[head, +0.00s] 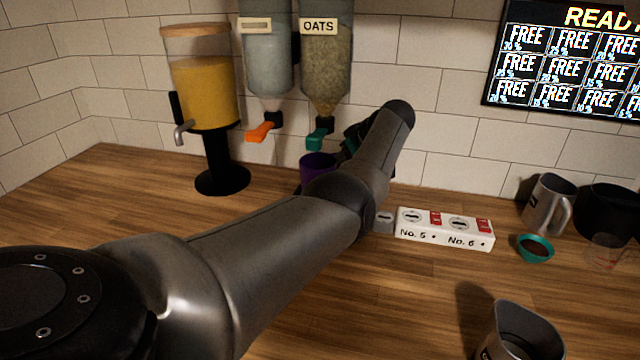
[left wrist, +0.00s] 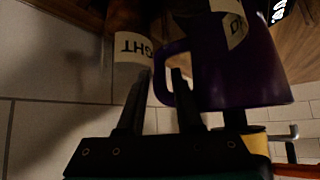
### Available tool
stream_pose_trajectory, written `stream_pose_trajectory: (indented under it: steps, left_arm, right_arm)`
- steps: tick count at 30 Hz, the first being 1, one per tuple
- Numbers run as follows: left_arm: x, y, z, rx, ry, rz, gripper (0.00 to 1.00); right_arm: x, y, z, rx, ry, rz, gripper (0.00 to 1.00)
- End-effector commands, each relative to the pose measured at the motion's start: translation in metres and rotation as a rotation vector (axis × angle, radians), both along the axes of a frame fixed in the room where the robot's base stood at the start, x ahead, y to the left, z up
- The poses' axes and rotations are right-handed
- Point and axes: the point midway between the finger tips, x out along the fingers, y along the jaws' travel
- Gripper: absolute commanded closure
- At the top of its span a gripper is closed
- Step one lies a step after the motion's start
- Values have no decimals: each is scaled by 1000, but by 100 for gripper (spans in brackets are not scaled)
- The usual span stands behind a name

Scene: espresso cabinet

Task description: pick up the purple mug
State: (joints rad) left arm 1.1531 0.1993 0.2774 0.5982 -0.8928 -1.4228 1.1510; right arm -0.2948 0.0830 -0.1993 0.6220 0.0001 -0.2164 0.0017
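The purple mug (head: 318,165) stands on the wooden counter at the back, below the dispensers; my left arm hides part of it in the head view. In the left wrist view the mug (left wrist: 232,65) appears upside down, with its handle (left wrist: 160,72) towards my left gripper (left wrist: 163,72). The two fingers are apart, and the handle's bar shows between their tips. One finger overlaps the handle's opening; I cannot tell whether either touches. In the head view the gripper is mostly hidden behind my forearm. My right gripper is not in view.
The yellow dispenser (head: 205,95) stands left of the mug. The OATS dispenser (head: 325,65) hangs above it. A white numbered block (head: 445,229) lies right of my arm. A metal pitcher (head: 549,203), a teal cup (head: 535,249) and a grey container (head: 520,335) are at the right.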

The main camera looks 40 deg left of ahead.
Motion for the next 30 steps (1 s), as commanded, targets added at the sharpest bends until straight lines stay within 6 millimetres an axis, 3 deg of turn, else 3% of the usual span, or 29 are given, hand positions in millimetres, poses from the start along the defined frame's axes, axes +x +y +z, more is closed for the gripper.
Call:
stream_pose_trajectory:
  steps: [5,14,30]
  left_arm:
    - [0,0,1,0,-1,1,65]
    - [0,0,1,1,-1,1,99]
    - [0,0,1,0,0,0,100]
  right_arm:
    - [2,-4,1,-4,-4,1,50]
    - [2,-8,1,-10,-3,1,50]
    - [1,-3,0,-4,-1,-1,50]
